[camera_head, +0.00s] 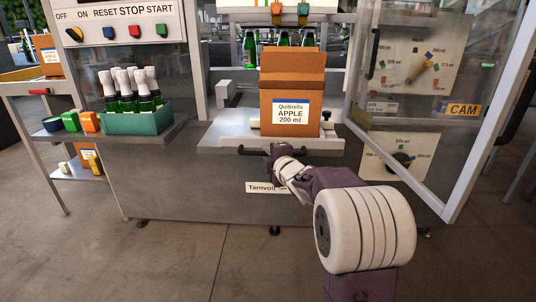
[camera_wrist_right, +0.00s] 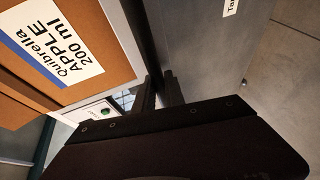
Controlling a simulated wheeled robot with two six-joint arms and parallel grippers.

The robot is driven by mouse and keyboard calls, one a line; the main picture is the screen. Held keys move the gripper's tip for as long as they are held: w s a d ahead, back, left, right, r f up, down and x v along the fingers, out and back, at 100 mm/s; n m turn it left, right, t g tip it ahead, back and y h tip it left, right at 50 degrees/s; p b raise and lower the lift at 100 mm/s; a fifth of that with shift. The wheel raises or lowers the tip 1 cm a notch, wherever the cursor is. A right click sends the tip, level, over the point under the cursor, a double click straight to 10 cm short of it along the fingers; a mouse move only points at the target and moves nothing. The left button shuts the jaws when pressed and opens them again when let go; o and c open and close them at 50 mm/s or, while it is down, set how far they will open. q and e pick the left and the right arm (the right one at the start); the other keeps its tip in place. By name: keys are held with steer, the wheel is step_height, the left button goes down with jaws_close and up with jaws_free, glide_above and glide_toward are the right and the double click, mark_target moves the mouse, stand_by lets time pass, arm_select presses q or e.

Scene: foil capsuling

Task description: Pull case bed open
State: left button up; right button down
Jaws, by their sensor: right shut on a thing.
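The case bed (camera_head: 222,135) is a pale grey plate at the front of the machine, with a brown Quibrella APPLE 200 ml carton (camera_head: 291,92) standing upright on it. A dark bar handle (camera_head: 252,151) runs along the front of the bed. My right gripper (camera_head: 281,150) is at this handle and shut on it; my wrist hides part of the grip. In the right wrist view the gripper fingers (camera_wrist_right: 160,95) meet the dark bar, and the carton (camera_wrist_right: 75,60) shows close at the left. My left gripper is in neither view.
A green crate (camera_head: 140,122) of white-capped bottles stands on a side shelf at the left. Coloured blocks (camera_head: 80,121) sit beside it. A glazed door frame (camera_head: 470,185) stands open at the right. The floor (camera_head: 180,262) in front is clear.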

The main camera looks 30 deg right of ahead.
steer(key=c, duration=1.4)
jaws_free()
steer(key=p+v, duration=0.2)
steer(key=v, duration=0.7)
steer(key=shift+p, duration=0.3)
